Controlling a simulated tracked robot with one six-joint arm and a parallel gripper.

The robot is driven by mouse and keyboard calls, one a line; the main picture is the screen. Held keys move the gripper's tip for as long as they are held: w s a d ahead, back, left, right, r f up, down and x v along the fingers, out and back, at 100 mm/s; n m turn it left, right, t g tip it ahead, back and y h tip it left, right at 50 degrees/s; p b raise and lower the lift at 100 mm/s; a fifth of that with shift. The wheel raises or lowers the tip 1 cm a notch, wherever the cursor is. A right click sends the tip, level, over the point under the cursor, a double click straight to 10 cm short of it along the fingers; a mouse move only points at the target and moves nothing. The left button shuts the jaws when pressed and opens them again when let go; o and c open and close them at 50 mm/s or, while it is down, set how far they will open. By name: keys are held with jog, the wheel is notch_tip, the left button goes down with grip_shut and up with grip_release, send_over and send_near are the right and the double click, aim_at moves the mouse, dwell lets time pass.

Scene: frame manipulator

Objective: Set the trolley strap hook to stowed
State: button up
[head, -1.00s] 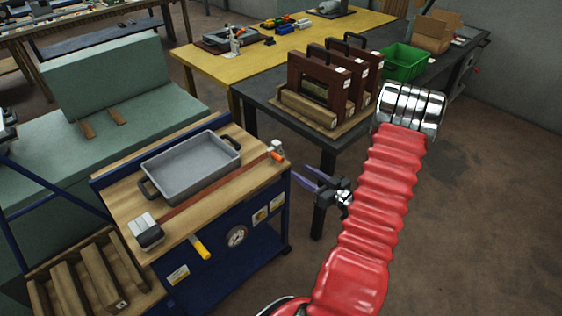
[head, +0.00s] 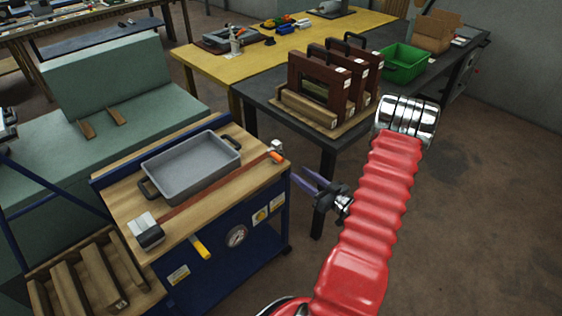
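The trolley (head: 215,268) is blue with a wooden top, at the lower left. A red-brown strap (head: 215,192) runs across its top in front of a grey tray (head: 190,170), from a dark buckle block with a pale plate (head: 147,232) to the right edge. There an orange piece, apparently the strap hook (head: 277,157), sits beside a small pale bracket (head: 277,146). My gripper (head: 298,176) has purple fingers spread apart, with nothing seen between them. It is just right of the orange piece, with a small gap in the picture. Whether the hook is latched is too small to tell.
A yellow handle (head: 201,248) sticks out from the trolley front near a gauge (head: 236,236). A dark table (head: 262,125) with brown frames (head: 318,77) and a green bin (head: 404,62) stands behind my gripper. The floor at right is clear.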

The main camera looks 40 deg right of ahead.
aim_at(281, 161)
jog(key=w, duration=1.1)
jog(key=shift+a, duration=0.15)
jog(key=shift+c, duration=0.3)
grip_shut()
jog(key=shift+a, duration=0.1)
